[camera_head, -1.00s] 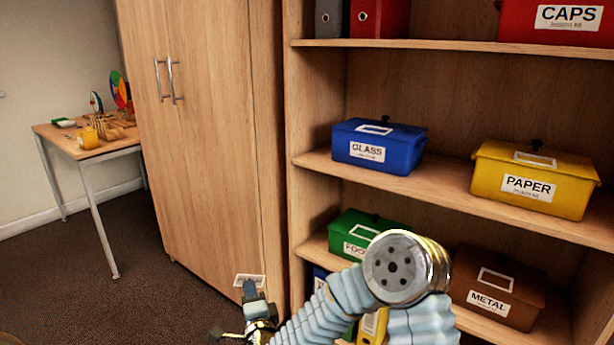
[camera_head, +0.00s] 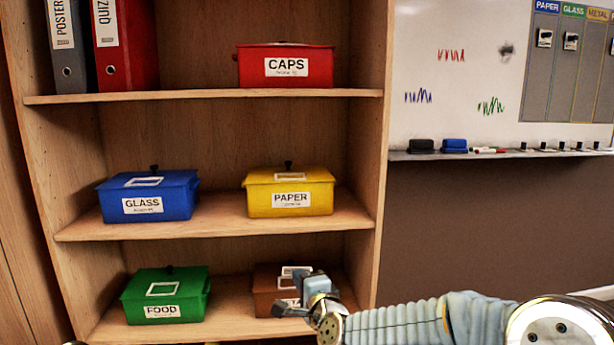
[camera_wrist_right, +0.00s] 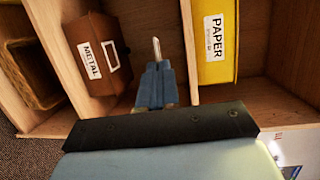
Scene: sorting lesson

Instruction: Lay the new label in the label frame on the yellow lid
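The yellow box (camera_head: 290,201), marked PAPER, stands on the middle shelf, its lid (camera_head: 262,176) closed with a dark knob. A white-edged label frame (camera_head: 293,174) lies on the lid's sloping top. In the right wrist view the yellow box (camera_wrist_right: 214,68) is to the right of the fingers, its lid frame out of sight. My right gripper (camera_head: 297,294) is below the yellow box, in front of the brown box. In the wrist view its fingers (camera_wrist_right: 155,72) are shut on a thin white label (camera_wrist_right: 156,49), seen nearly edge-on.
The blue GLASS box (camera_head: 160,195) stands left of the yellow one. The green FOOD box (camera_head: 186,294) and brown METAL box (camera_wrist_right: 97,55) are on the shelf below. The red CAPS box (camera_head: 318,66) is above. The bookcase's right side panel (camera_head: 372,180) is close to the yellow box.

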